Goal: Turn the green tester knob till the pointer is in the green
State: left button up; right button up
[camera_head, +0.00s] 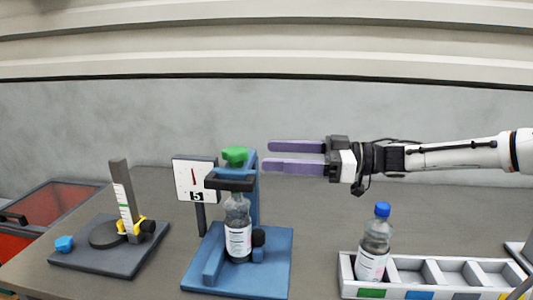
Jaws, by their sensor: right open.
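The green tester knob (235,155) sits on top of the blue tester stand (270,262), above a clear bottle (238,225) with a white label that stands upright in it. A white dial (184,176) with a red pointer (193,177) and a "5" below it stands just left of the knob. The pointer is near upright; I cannot make out a green zone on the dial. My right gripper (267,156) comes in from the right with its two purple fingers apart and empty. Its tips are just right of the knob, apart from it in the picture. My left gripper is not in view.
A white tray (345,268) at the right holds a blue-capped bottle (375,245) in its left compartment; its other visible compartments look empty. At the left are a dark gauge stand (125,262), a blue cap (64,243) and a red bin (55,205).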

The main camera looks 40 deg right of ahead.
aim_at(235, 149)
jog(key=shift+m, duration=0.3)
jog(key=shift+p+x, duration=1.85)
jog(key=shift+x, duration=2.2)
jog(key=shift+p+x, duration=0.3)
jog(key=shift+x, duration=0.5)
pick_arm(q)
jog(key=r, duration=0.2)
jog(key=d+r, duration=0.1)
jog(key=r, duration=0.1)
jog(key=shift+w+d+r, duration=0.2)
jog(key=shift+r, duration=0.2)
pick_arm(e)
jog(key=shift+w, duration=0.1)
jog(key=shift+d, duration=0.1)
jog(key=c, duration=1)
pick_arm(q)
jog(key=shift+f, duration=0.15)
pick_arm(e)
jog(key=shift+f, duration=0.1)
jog(key=shift+c, duration=0.2)
